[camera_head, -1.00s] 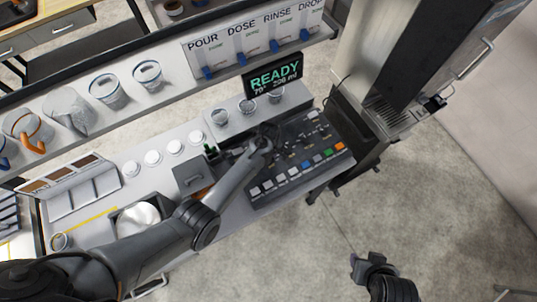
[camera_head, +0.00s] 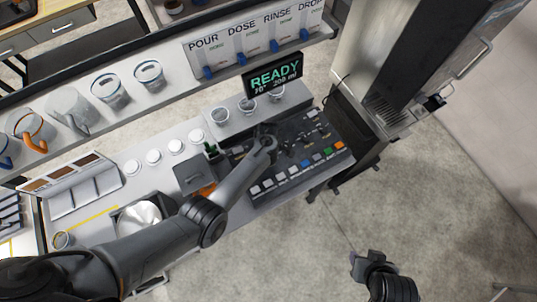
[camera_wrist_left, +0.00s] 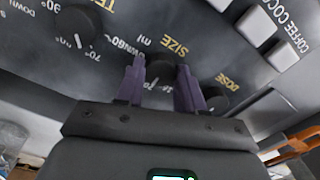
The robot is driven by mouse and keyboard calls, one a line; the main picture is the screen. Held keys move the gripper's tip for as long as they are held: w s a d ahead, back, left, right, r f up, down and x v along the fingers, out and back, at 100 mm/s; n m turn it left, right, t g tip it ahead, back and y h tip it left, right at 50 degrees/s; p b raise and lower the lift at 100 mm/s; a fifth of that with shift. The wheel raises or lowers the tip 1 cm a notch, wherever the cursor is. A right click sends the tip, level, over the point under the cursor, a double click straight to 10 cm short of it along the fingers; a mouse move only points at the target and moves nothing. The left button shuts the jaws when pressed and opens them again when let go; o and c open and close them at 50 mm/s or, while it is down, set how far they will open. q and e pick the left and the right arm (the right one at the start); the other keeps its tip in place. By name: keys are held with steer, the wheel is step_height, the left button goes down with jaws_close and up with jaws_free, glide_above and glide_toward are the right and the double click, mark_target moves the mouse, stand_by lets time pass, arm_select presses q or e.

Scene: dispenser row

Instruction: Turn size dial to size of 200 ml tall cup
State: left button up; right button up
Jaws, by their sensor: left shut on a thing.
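The dark control panel (camera_head: 300,165) lies on the counter with its dials and coloured buttons. In the left wrist view the black size dial (camera_wrist_left: 160,73) sits beside the yellow SIZE label, between the two purple fingers of my left gripper (camera_wrist_left: 160,88). My left gripper is shut on this dial; its pointer is mostly hidden. In the head view my left gripper (camera_head: 266,133) is over the panel and hides the dial. The display (camera_head: 273,76) shows READY and a line that seems to read 70° and 200 ml. My right gripper (camera_head: 368,262) hangs over the floor, away from the panel.
The temperature dial (camera_wrist_left: 76,26) and the dose dial (camera_wrist_left: 215,98) flank the size dial closely. A grey box (camera_head: 193,176) and white lids (camera_head: 154,157) are to the left. The floor at right is clear.

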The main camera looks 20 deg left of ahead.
arm_select(q)
steer(key=o, duration=1)
steer(key=shift+o, duration=0.2)
steer(key=shift+r, duration=0.1)
step_height(320, 180, up, 11)
steer(key=p, duration=0.1)
steer(key=shift+f, duration=0.2)
steer(key=s+a+m+t, duration=0.2)
steer(key=s+a+m, duration=0.2)
steer(key=s+m, duration=0.65)
steer(key=s+a+r+m, duration=0.1)
steer(key=s+r+m, duration=0.2)
steer(key=s+r, duration=0.2)
steer(key=s+a+r+m+t, duration=0.1)
steer(key=s+r+m, duration=0.2)
steer(key=s+r, duration=0.3)
steer(key=s, duration=0.4)
steer(key=shift+s+r+t, duration=0.25)
steer(key=shift+s+t, duration=0.05)
steer(key=shift+s, duration=0.1)
